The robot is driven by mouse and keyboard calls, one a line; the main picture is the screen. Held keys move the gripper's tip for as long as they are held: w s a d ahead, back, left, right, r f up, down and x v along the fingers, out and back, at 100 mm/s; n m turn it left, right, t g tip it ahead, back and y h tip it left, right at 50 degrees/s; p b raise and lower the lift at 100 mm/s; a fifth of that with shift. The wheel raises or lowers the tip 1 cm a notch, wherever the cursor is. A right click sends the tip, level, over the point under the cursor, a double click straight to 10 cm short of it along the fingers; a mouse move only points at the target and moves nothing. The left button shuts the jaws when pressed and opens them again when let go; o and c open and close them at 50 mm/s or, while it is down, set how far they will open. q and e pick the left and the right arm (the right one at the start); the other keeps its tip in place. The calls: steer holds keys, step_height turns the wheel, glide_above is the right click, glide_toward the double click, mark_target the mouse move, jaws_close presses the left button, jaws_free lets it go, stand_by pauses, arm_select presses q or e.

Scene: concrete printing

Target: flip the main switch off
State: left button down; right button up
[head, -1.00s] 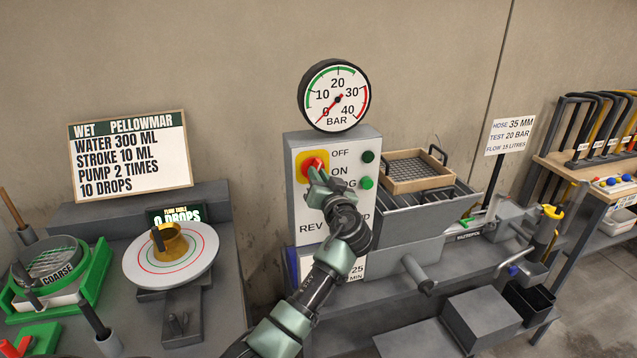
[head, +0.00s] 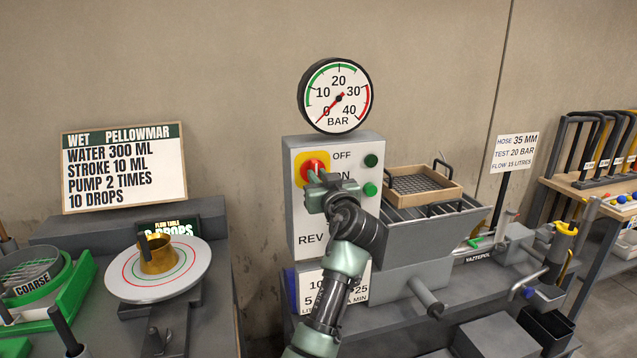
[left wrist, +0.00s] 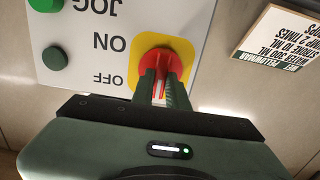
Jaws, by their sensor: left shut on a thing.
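The main switch is a red rotary knob (head: 313,167) on a yellow plate, at the upper left of the white control panel (head: 305,225). The words OFF and ON stand to its right. My left gripper (head: 315,180) is at the knob. In the left wrist view the knob (left wrist: 154,62) sits between the two fingers of my left gripper (left wrist: 160,84), which are shut on it. The exact direction of the knob's pointer is hard to tell behind the fingers. My right gripper is in no view.
A pressure gauge (head: 338,96) above the panel has its needle near zero. Green buttons (head: 371,160) sit right of the knob. A hopper with a grate (head: 425,222) and wooden-framed sieve (head: 424,185) stands to the right. A round flow table (head: 190,282) is at the left.

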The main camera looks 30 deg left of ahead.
arm_select(q)
steer(key=c, duration=1.4)
jaws_free()
steer(key=b+v, duration=0.2)
steer(key=v, duration=0.6)
